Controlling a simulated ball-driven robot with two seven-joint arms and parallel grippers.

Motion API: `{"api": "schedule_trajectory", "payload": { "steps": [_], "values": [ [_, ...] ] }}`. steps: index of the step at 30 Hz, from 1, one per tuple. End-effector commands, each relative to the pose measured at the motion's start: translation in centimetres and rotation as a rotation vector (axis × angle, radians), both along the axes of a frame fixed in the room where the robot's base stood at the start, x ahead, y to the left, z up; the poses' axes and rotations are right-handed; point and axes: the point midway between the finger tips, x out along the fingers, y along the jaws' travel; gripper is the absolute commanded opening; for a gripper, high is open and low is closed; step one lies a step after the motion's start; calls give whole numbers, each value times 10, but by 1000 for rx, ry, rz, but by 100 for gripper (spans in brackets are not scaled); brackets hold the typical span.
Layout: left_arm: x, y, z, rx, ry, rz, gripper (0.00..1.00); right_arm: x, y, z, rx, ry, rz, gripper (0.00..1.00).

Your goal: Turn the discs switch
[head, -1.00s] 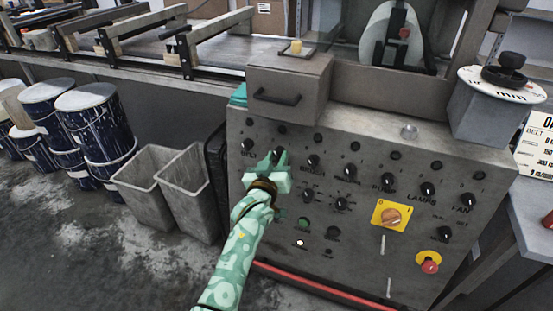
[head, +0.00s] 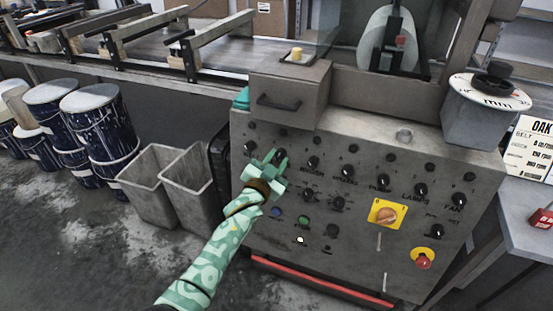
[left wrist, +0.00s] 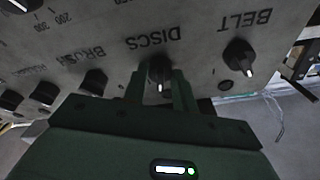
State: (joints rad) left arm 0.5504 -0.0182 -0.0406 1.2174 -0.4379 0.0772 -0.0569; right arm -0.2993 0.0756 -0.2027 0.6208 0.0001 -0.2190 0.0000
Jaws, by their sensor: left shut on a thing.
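The grey control panel (head: 345,215) carries a row of black rotary knobs. The discs switch (left wrist: 160,69) is a black knob with a white pointer mark, beside the upside-down DISCS label (left wrist: 155,38) in the left wrist view. Its pointer points down in that view. My left gripper (left wrist: 159,88) is shut on this knob, one finger on each side. In the head view my left gripper (head: 276,160) is at the panel's upper left and largely covers the knob. My right gripper is not in view.
The belt knob (left wrist: 238,55) and the brush knob (left wrist: 94,81) sit close on either side. A yellow-plated orange switch (head: 387,214) and a red button (head: 424,258) are lower right. A drawer box with a handle (head: 279,102) juts out above.

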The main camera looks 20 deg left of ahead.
Motion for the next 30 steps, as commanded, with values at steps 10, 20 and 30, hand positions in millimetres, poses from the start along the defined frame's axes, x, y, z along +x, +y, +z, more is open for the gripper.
{"api": "schedule_trajectory", "payload": {
  "steps": [10, 20, 30],
  "values": [
    [-1, 2, -1, 222, -3, -39, 5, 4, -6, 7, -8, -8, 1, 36],
    [0, 2, -2, 304, -6, -55, 5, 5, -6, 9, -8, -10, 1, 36],
    [0, 2, -2, 312, -6, -57, 5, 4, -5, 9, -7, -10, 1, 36]
  ]
}}
